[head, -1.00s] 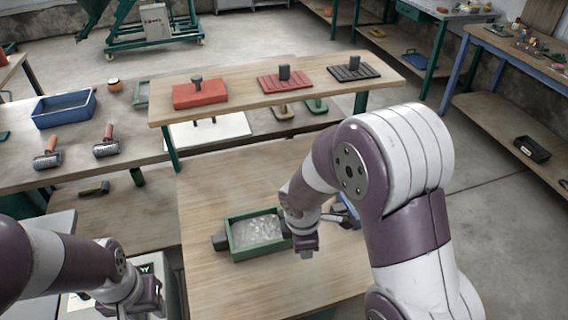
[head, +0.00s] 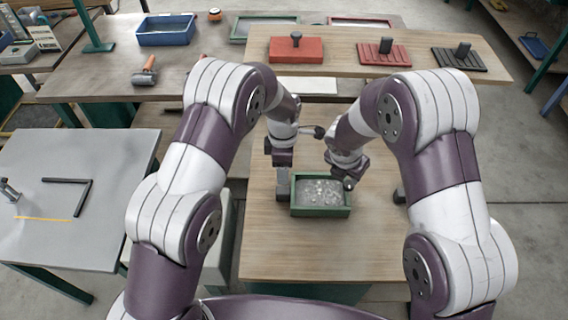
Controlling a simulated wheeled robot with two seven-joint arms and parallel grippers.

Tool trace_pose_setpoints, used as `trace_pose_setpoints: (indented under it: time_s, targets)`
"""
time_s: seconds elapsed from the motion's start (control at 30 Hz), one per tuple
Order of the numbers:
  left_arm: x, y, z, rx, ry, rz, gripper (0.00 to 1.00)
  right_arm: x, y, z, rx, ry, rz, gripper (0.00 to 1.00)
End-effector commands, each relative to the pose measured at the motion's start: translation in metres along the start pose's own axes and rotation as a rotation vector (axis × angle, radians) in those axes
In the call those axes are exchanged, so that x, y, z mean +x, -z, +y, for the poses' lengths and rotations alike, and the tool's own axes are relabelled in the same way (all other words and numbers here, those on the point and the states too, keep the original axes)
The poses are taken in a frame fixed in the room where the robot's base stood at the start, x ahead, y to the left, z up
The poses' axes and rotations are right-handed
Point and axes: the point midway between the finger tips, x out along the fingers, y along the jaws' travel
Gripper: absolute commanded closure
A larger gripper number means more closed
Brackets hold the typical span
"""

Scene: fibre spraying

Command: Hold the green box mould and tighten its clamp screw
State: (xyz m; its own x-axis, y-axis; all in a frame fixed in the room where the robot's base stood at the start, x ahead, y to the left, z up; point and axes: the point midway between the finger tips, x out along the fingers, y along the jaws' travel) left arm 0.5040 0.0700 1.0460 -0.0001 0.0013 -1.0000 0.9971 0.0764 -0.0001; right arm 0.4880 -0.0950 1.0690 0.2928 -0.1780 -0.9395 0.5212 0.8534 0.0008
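The green box mould (head: 322,212) sits on the wooden table in the head view, with grey, glossy, speckled material (head: 319,192) inside. A grey block (head: 283,190) stands at its left side. My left gripper (head: 283,172) is directly over this block, pointing down; its fingers are too small and dark to tell whether they grip it. My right gripper (head: 346,181) is at the mould's right rear corner, close to or touching its rim. Its fingers are partly hidden by the wrist. I cannot make out the clamp screw clearly.
A raised wooden shelf (head: 342,50) behind holds a red block (head: 296,50), a red ribbed float (head: 384,52) and a black ribbed float (head: 459,57). A blue tray (head: 166,30) is at back left. The table (head: 300,250) is clear in front of the mould.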

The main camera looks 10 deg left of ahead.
Motion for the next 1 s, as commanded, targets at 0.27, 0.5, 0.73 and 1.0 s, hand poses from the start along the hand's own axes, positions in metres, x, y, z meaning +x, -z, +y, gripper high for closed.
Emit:
trace_pose_setpoints:
  time_s: [0.27,0.5,0.73,1.0]
  targets:
    - [0.053,-0.001,0.0,-0.02,0.005,0.002,0.36,0.0,0.0,0.0,0.001,0.0,0.0,0.57]
    - [0.105,-0.001,0.001,-0.019,0.002,0.001,0.36,0.0,0.0,0.0,0.001,0.0,0.0,0.57]
    - [0.126,-0.001,0.001,-0.018,-0.001,0.0,0.36,0.0,0.0,0.0,0.001,0.0,0.0,0.57]
    - [0.127,-0.001,0.001,-0.018,-0.001,0.0,0.46,0.0,0.0,0.0,0.001,0.0,0.0,0.57]
